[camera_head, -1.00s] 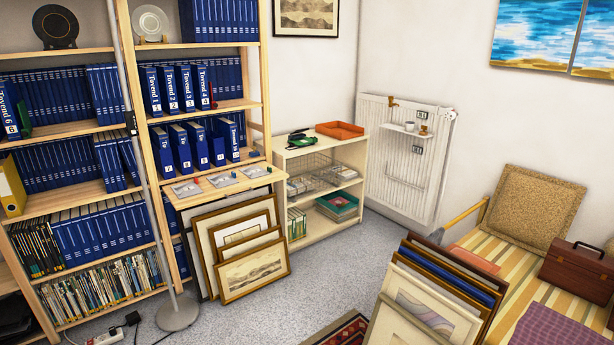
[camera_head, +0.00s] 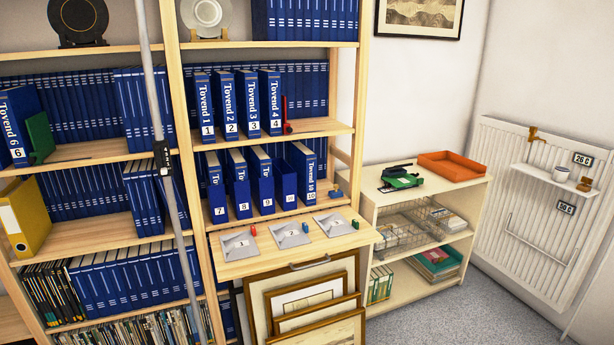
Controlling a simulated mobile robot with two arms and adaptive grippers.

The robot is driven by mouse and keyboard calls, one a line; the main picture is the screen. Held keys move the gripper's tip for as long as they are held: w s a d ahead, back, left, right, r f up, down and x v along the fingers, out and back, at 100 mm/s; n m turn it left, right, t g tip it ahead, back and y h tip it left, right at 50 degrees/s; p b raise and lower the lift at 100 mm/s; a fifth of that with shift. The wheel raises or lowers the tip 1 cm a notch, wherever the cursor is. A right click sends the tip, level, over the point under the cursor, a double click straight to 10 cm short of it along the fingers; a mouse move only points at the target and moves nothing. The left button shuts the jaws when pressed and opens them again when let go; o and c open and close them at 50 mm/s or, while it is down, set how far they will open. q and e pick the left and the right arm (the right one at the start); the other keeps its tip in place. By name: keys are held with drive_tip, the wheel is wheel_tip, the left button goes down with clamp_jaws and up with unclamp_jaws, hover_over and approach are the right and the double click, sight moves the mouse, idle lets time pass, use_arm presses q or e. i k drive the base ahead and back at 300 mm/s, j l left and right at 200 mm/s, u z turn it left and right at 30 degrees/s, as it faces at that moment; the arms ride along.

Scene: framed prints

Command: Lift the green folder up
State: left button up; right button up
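A small green upright piece (camera_head: 40,137), possibly a folder or a bookend, stands on the left shelf beside the blue binder marked Tovend 6 (camera_head: 17,128). Several narrow green-spined items (camera_head: 380,284) stand upright on the bottom shelf of the low white cabinet (camera_head: 408,298). A green tray-like thing (camera_head: 436,263) with reddish contents lies on that cabinet's lower right. I cannot tell which of these is the green folder. Neither of my grippers is in view.
Wooden shelves (camera_head: 345,160) hold rows of blue binders. A pull-out board (camera_head: 285,258) with three numbered plates sticks out. Framed prints (camera_head: 318,317) lean below it. A grey pole (camera_head: 160,150) stands before the shelves. An orange tray (camera_head: 452,166) and a green-black tool (camera_head: 402,179) lie on the cabinet. Carpet is clear at right.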

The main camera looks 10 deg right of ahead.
sight(404, 179)
drive_tip(key=i+z, duration=0.3)
drive_tip(key=i, duration=0.25)
drive_tip(key=i+j+z, duration=0.1)
drive_tip(key=i+z, duration=0.2)
drive_tip(key=i, duration=0.3)
drive_tip(key=i+l+u, duration=0.1)
drive_tip(key=i+l, duration=0.3)
drive_tip(key=i, duration=0.15)
drive_tip(key=i+l+u, duration=0.1)
drive_tip(key=i+l, duration=0.35)
drive_tip(key=i+l+u, duration=0.15)
drive_tip(key=i+l, duration=0.15)
drive_tip(key=i+l+u, duration=0.1)
drive_tip(key=i+l, duration=0.15)
drive_tip(key=l, duration=0.2)
